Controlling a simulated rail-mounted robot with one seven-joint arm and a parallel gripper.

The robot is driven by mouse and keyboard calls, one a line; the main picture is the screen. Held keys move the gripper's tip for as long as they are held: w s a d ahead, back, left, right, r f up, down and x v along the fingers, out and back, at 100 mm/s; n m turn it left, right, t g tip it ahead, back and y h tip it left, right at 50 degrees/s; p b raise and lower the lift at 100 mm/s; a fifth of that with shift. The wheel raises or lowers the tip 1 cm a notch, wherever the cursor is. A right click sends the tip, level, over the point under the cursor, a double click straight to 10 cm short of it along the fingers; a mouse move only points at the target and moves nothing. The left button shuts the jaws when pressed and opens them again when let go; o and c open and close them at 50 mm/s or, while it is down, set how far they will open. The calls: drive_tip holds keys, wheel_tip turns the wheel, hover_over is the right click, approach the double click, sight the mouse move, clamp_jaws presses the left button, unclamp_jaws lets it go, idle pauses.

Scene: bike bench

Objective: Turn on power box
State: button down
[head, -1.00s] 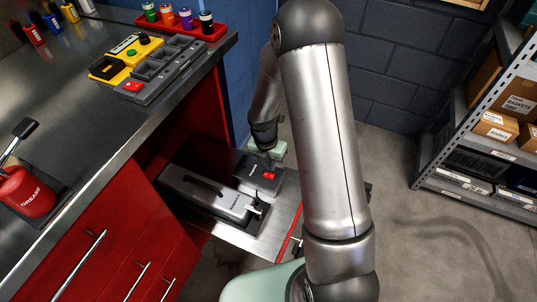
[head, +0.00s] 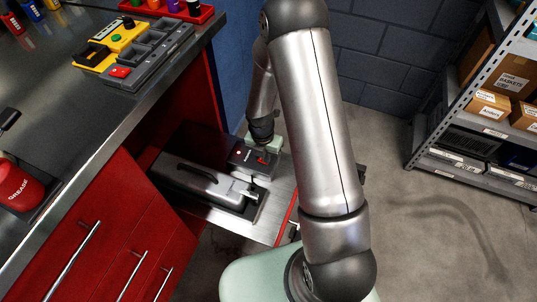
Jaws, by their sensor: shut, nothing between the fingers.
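The power box appears to be the dark box (head: 243,163) on the low metal shelf under the bench's right end. Its red switch (head: 262,161) is partly hidden by my gripper (head: 264,152). A small bright dot with a reddish tint (head: 239,152) shows on the box's top, left of the switch. My gripper is pale green, shut and empty, pointing down right at the switch. Its fingertips look close to or touching the switch; I cannot tell which. The switch's position is too small to read.
A long grey-black tool case (head: 205,184) lies in front of the dark box. A shelf rack (head: 440,120) stands right; the floor between is free.

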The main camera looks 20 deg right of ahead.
drive_tip(key=shift+w, duration=0.1)
drive_tip(key=shift+w+a+r, duration=0.15)
drive_tip(key=shift+w+a, duration=0.35)
drive_tip(key=shift+a, duration=0.1)
wheel_tip(320, 180, up, 14)
drive_tip(key=s+d+p, duration=0.1)
drive_tip(key=p, duration=0.4)
drive_tip(key=shift+d, duration=0.2)
idle(0.3)
